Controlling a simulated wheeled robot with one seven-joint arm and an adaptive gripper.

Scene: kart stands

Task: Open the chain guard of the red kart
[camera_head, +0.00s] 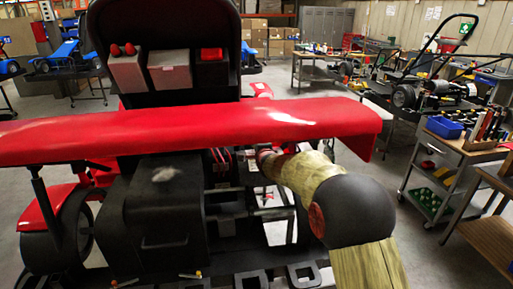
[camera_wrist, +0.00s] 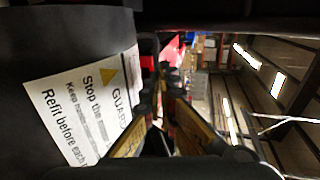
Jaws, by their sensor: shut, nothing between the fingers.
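The red kart (camera_head: 200,128) fills the left and middle of the head view, its broad red panel crossing the picture. A black box-shaped cover (camera_head: 158,215) with a handle-like bar sits below that panel. In the wrist view, a black guard (camera_wrist: 60,35) carries a white label reading "GUARD" and "Stop the"; I cannot tell whether it is that same box. My gripper (camera_wrist: 163,95) is shut and empty, with the labelled face close on its left. In the head view my arm reaches under the red panel, right of the box, and hides the gripper's fingers.
Black frame bars and slotted plates (camera_head: 305,272) lie low around my arm. Blue karts (camera_head: 65,55) stand at the back left. Some floor is clear behind the kart.

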